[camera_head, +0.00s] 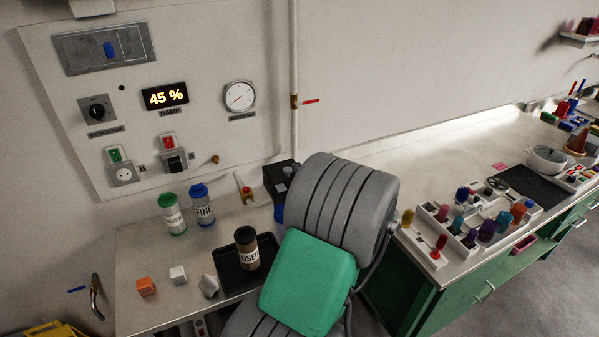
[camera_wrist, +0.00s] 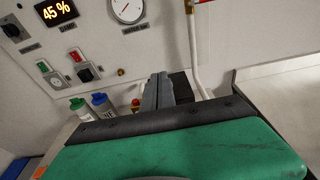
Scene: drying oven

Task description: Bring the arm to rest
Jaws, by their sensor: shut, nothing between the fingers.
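My gripper (camera_wrist: 158,82) shows in the wrist view beyond the green wrist cover. Its two grey fingers lie together with nothing between them, pointing toward the wall. In the camera_head view my grey and green arm stands raised over the front of the bench, and I cannot make out the fingers there. The gripper appears clear of the bottles and the panel.
A wall panel (camera_head: 60,95) carries a 45 % display (camera_head: 165,96) and a gauge (camera_head: 239,96). A USED jar (camera_head: 247,248) stands on a black tray (camera_head: 229,280). Green-capped (camera_head: 172,214) and blue-capped (camera_head: 202,205) bottles stand behind. A vertical pipe (camera_head: 294,60) runs up the wall.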

